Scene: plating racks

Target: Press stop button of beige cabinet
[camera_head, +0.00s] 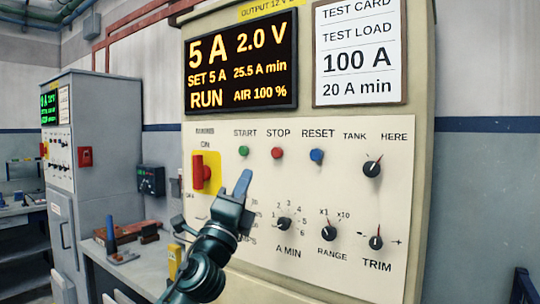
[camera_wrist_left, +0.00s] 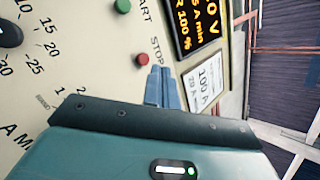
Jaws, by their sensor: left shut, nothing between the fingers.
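The beige cabinet (camera_head: 300,120) fills the middle of the head view. Its red button under the label STOP (camera_head: 277,153) sits between the green START button (camera_head: 243,151) and the blue RESET button (camera_head: 316,155). My left gripper (camera_head: 243,176) is shut and empty, with its blue fingertips below and a little left of the red button in the head view. In the left wrist view the fingertips (camera_wrist_left: 162,84) lie close to the red button (camera_wrist_left: 142,59), and the green button (camera_wrist_left: 124,6) is farther up. I cannot tell whether the fingertips touch the panel. My right gripper is not in view.
The cabinet's display (camera_head: 240,62) reads RUN, 5 A and 2.0 V. A red rotary switch on a yellow plate (camera_head: 205,172) and several black knobs surround the arm. A grey cabinet (camera_head: 105,150) and a bench with tools (camera_head: 140,265) stand to the left.

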